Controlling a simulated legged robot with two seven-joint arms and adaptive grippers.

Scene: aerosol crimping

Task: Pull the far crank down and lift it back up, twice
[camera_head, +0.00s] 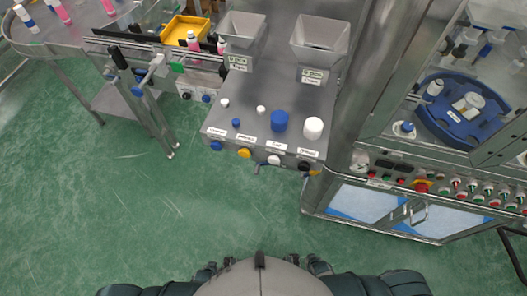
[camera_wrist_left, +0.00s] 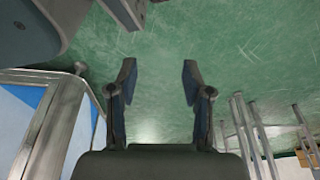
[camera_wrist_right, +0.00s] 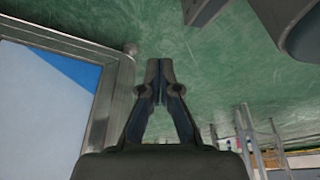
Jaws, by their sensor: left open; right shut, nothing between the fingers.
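I cannot tell which of these is the far crank. My left gripper (camera_wrist_left: 158,68) is open and empty over the green floor in its wrist view. My right gripper (camera_wrist_right: 159,68) is shut and empty in its wrist view. Neither gripper touches a handle.
The station top (camera_head: 250,105) carries hoppers, caps and labels. A cabinet with buttons and blue-white door panels (camera_head: 367,203) stands at the right. A round table (camera_head: 75,35) with bottles is at the far left. Green floor (camera_head: 130,210) is clear before me.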

